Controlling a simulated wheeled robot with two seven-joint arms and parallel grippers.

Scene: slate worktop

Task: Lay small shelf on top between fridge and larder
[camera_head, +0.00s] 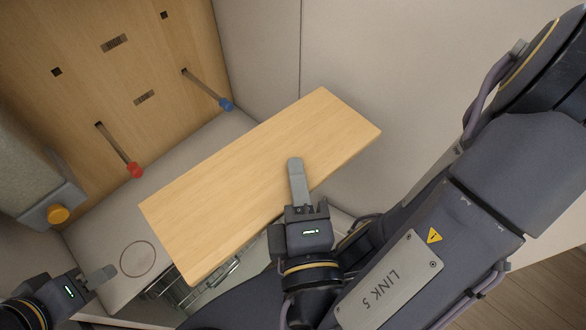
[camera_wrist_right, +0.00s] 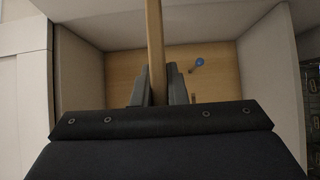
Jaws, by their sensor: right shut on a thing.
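The small shelf (camera_head: 260,180) is a flat light-wood board, slanting across the middle of the head view. My right gripper (camera_head: 297,185) is shut on its near long edge, with one finger lying over the upper face. In the right wrist view the shelf (camera_wrist_right: 154,45) shows edge-on between the fingertips (camera_wrist_right: 158,85). My left gripper (camera_head: 100,275) is at the lower left, apart from the shelf; its jaw opening is unclear. Pale upright panels (camera_head: 260,50) stand beside the wooden back panel (camera_head: 90,70). I cannot tell which is fridge or larder.
A red-ended rod (camera_head: 135,169) and a blue-ended rod (camera_head: 226,104) stick out of the back panel. A grey unit with a yellow knob (camera_head: 57,214) is at the left. A pale surface with a round mark (camera_head: 138,259) and a wire rack (camera_head: 205,290) lie below the shelf.

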